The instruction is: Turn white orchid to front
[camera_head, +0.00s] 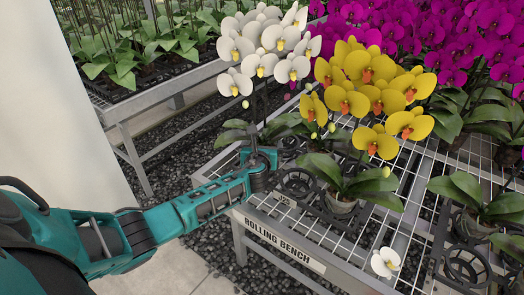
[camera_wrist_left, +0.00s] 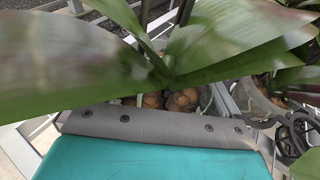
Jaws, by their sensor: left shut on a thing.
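The white orchid (camera_head: 262,55) stands at the left end of the rolling bench (camera_head: 278,240), with its cluster of white blooms above my left arm. My left gripper (camera_head: 262,160) is at the base of this plant, over the front left corner of the bench. In the left wrist view, broad green leaves (camera_wrist_left: 70,65) cross close in front of the camera, and bark pieces of the pot's filling (camera_wrist_left: 183,99) show just beyond the teal and grey gripper body. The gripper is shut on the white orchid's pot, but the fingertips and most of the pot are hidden. My right gripper is not in view.
A yellow orchid (camera_head: 375,90) in a clear pot (camera_head: 341,203) stands to the right on the wire bench top. Magenta orchids (camera_head: 440,35) crowd the back right. A loose white bloom (camera_head: 385,262) shows near the front edge. Another bench (camera_head: 140,105) with green plants is at back left.

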